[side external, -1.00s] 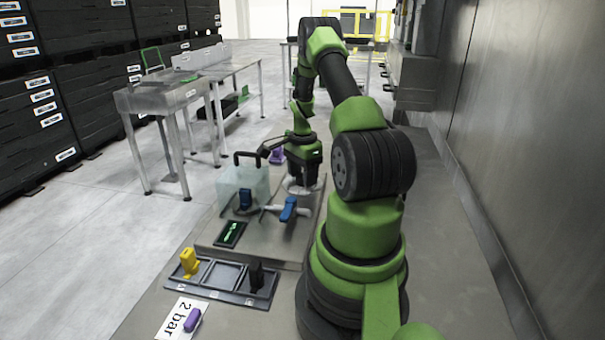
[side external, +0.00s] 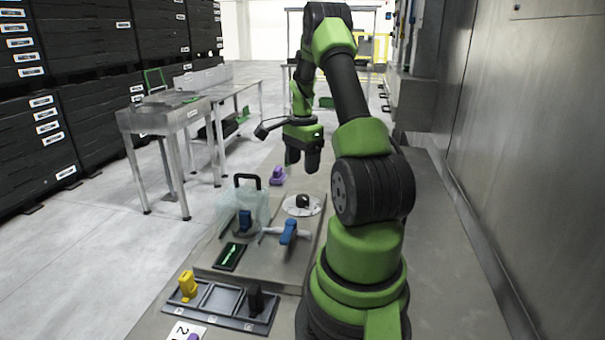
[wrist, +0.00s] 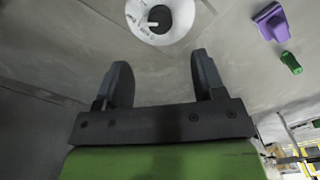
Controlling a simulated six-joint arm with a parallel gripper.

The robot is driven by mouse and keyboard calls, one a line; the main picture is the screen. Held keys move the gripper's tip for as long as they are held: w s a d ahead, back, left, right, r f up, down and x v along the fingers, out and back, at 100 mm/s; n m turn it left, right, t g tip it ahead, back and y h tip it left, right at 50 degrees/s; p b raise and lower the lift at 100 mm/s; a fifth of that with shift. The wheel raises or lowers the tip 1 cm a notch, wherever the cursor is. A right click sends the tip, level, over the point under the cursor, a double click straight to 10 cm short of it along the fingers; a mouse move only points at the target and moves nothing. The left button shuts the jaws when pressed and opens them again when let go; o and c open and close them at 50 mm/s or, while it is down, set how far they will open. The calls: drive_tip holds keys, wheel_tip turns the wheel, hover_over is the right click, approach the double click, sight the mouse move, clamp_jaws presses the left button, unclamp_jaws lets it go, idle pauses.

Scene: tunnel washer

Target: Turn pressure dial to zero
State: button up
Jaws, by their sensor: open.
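The pressure dial (side external: 303,204) is a white round disc with a dark knob at its centre, lying on the grey work surface. It also shows in the wrist view (wrist: 160,27) at the top middle, cut by the frame edge. A light pointer-like mark is on its left part; its scale is too small to read. My gripper (side external: 303,168) hangs above and beyond the dial, apart from it. In the wrist view my gripper (wrist: 161,75) has its two dark fingers wide apart with nothing between them.
A purple block (side external: 277,176) stands behind the dial. A blue-handled valve (side external: 288,231), a clear box (side external: 243,207) with a black handle, and a dark tray (side external: 224,303) with yellow and black pieces are nearer the camera. A metal wall (side external: 510,150) bounds the right.

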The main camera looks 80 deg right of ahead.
sight(303, 197)
drive_tip(key=shift+r, duration=0.15)
drive_tip(key=n, duration=0.4)
drive_tip(key=shift+f, duration=0.4)
drive_tip(key=shift+n, duration=0.3)
wheel_tip(303, 197, down, 10)
drive_tip(key=shift+r, duration=0.2)
drive_tip(key=c, duration=0.9)
